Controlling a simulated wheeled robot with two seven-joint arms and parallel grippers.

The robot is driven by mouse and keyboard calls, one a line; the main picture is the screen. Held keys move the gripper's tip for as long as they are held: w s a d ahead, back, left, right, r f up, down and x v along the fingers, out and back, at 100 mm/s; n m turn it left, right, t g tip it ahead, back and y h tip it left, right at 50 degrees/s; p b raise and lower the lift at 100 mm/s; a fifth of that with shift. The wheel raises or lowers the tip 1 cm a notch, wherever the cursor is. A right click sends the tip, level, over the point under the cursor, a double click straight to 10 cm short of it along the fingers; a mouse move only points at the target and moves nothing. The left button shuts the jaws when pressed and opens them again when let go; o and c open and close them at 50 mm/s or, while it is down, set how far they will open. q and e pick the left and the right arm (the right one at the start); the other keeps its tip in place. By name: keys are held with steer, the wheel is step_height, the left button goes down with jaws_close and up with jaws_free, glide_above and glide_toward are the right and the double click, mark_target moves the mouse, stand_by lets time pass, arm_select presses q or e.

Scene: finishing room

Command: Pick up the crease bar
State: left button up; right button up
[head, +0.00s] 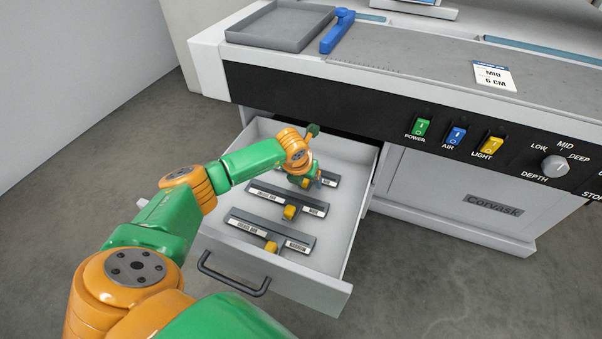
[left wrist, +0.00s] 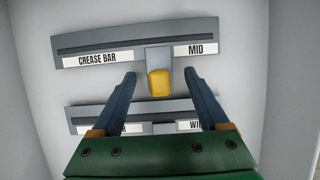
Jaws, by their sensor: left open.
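The crease bar (left wrist: 115,42) is a dark grey bar with white labels reading "CREASE BAR" and "MID" and a yellow-tipped grip tab. In the head view it lies rearmost in the open drawer (head: 343,215), its end (head: 330,179) showing beside my left gripper (head: 307,183). In the left wrist view the gripper (left wrist: 160,74) is open, with one finger on each side of the yellow tab (left wrist: 159,84) and gaps between. The arm hides part of the bar in the head view. My right gripper is out of view.
A similar middle bar (head: 262,193) and front bar (head: 247,227) lie nearer the drawer handle (head: 232,280). The drawer walls surround them. Above, the machine top holds a grey tray (head: 281,25), a blue-handled tool (head: 338,32) and a "MID 6 CM" card (head: 493,76).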

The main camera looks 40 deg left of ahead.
arm_select(q)
steer(key=shift+w+a+f, duration=0.1)
steer(key=shift+w+f, duration=0.05)
steer(key=shift+f, duration=0.2)
steer(key=shift+r, duration=0.15)
steer(key=shift+c, duration=0.4)
jaws_close()
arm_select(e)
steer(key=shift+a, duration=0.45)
arm_select(q)
steer(key=shift+r, duration=0.1)
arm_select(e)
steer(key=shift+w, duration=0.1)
